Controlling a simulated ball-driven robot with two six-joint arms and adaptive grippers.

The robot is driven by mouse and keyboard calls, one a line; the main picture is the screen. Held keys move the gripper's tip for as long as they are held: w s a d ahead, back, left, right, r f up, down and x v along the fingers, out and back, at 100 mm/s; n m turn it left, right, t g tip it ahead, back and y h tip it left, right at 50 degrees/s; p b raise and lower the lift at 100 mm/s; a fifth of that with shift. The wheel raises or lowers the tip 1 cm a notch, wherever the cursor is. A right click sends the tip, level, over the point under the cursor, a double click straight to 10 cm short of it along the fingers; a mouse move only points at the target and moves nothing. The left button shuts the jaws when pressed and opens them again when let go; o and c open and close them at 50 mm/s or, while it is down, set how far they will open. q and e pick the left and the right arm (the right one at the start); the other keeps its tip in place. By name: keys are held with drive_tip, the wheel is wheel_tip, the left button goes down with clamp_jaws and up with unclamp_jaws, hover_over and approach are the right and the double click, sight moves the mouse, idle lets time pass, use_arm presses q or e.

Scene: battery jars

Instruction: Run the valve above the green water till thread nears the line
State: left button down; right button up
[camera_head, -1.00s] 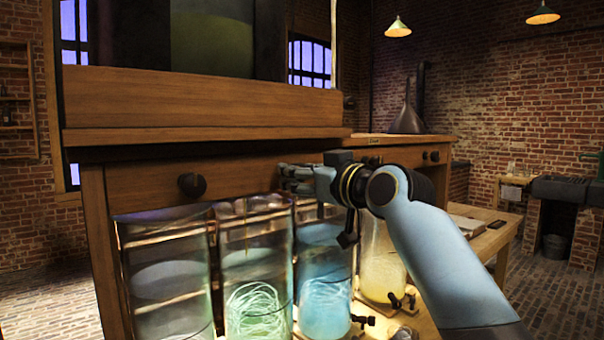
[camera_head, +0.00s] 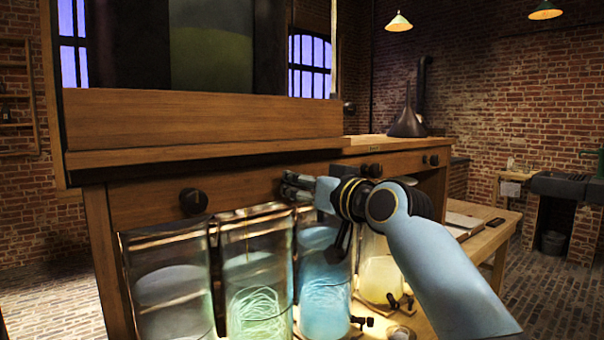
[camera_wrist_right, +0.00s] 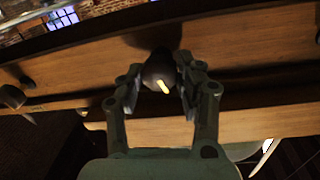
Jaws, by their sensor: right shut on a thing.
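A glass jar of green water (camera_head: 255,262) stands second from the left under the wooden front, with pale curled thread (camera_head: 256,312) low inside it. My right gripper (camera_head: 287,187) is at the panel above this jar. In the right wrist view, my right gripper (camera_wrist_right: 160,86) has its fingers on both sides of a dark round valve knob (camera_wrist_right: 158,66) with a pale pointer mark, shut on it. The gripper hides this knob in the head view. I cannot make out a clear target line on the jar. My left gripper is out of view.
A grey jar (camera_head: 172,290) stands to the left, a blue jar (camera_head: 325,285) and a yellow jar (camera_head: 381,272) to the right. Other knobs (camera_head: 193,201) sit along the panel. Small taps (camera_head: 362,322) stick out near the jar bases. A wooden ledge (camera_head: 210,150) overhangs above.

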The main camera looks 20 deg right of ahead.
drive_tip(key=shift+m+p, duration=1.35)
drive_tip(key=shift+m, duration=0.25)
drive_tip(key=o, duration=1.1)
drive_tip(key=shift+o, duration=0.2)
drive_tip(key=v, duration=1.2)
drive_tip(key=shift+r, duration=0.25)
drive_tip(key=shift+d, duration=0.1)
